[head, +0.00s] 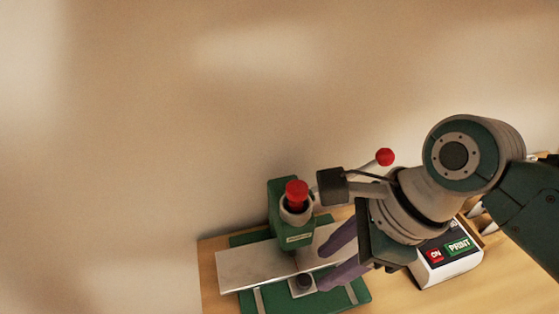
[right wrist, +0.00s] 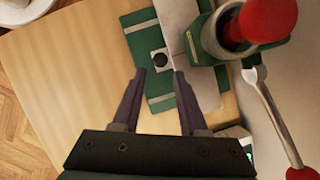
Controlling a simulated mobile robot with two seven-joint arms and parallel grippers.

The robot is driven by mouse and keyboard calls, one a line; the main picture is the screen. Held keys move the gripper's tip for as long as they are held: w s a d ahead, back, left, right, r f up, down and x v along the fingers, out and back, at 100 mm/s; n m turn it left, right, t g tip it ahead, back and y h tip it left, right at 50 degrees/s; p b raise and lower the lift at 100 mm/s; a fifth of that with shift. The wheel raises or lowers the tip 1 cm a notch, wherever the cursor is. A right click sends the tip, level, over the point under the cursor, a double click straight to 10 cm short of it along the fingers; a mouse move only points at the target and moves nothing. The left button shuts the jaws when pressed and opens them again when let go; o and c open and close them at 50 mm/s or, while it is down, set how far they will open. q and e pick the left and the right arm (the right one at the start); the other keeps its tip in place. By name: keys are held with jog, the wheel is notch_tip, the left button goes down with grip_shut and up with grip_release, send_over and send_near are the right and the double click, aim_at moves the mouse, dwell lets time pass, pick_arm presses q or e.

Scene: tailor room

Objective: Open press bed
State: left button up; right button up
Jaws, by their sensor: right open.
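The green press (head: 290,240) stands on the table, with a red knob (head: 296,192) on top and a lever ending in a red ball (head: 385,157). Its flat grey bed plate (head: 250,267) lies across a green base (head: 356,291). A small dark round part (head: 304,281) sits at the plate's front edge. My right gripper (head: 325,267) is open and empty, close to the right front of the press. In the right wrist view, its dark fingers (right wrist: 159,74) are spread below the round part (right wrist: 160,60) and the plate (right wrist: 178,20). My left gripper is out of view.
A control box (head: 450,262) with a red button and a green PRINT button stands on the table to the right. A plain wall is behind. The wooden table top (right wrist: 75,75) is bare left of the base in the right wrist view; a white round object (right wrist: 22,8) is at the corner.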

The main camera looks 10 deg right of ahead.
aim_at(305, 281)
jog(key=b+x, duration=0.1)
jog(key=x, duration=0.4)
jog(key=shift+a+f+b, duration=0.1)
jog(key=shift+f+b, duration=0.15)
jog(key=shift+b, duration=0.1)
grip_shut()
dwell(0.5)
dwell(0.6)
